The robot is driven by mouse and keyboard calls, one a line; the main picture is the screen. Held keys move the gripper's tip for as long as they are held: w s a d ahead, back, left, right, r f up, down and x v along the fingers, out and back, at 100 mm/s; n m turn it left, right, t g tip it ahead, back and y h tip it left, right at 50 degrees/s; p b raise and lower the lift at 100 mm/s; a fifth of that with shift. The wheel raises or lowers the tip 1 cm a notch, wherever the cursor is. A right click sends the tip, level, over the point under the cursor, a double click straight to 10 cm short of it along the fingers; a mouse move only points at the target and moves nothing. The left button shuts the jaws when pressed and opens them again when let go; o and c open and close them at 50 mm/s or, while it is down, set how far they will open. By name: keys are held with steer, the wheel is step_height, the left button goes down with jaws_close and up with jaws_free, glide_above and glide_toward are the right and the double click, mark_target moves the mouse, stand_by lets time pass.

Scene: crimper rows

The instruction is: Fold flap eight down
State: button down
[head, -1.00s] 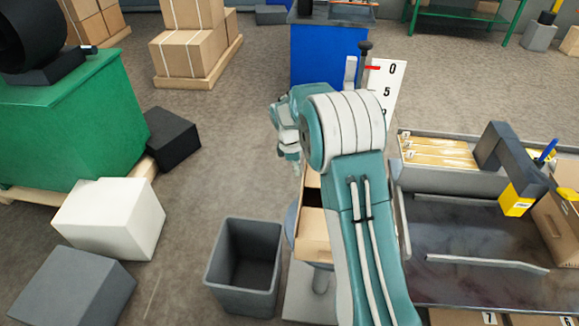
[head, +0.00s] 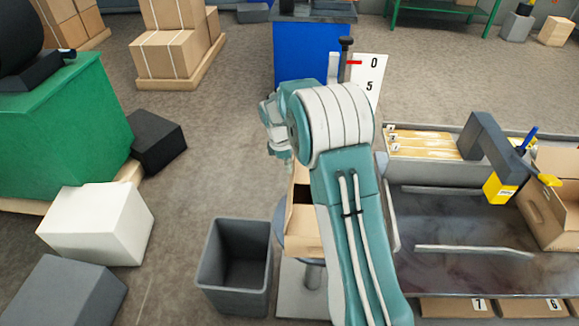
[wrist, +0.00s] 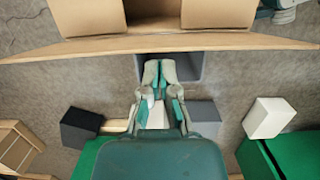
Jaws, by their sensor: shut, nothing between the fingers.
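An open cardboard box (head: 303,228) stands on a round stand in the head view, partly hidden by my arm. Its panels and a long flap edge (wrist: 90,48) cross the top of the wrist view. I cannot read a number eight on any flap. My gripper (wrist: 159,68) is shut and empty in the wrist view, its fingertips close to the flap edge; I cannot tell whether they touch. In the head view only my wrist parts show, left of the arm; the fingertips are hidden.
A grey bin (head: 235,265) stands left of the box. White block (head: 97,225), green cabinet (head: 70,130) and blue cabinet (head: 305,52) stand around.

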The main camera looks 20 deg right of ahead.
steer(key=shift+w+a+r, duration=0.1)
steer(key=shift+w+a, duration=0.1)
steer(key=shift+a, duration=0.3)
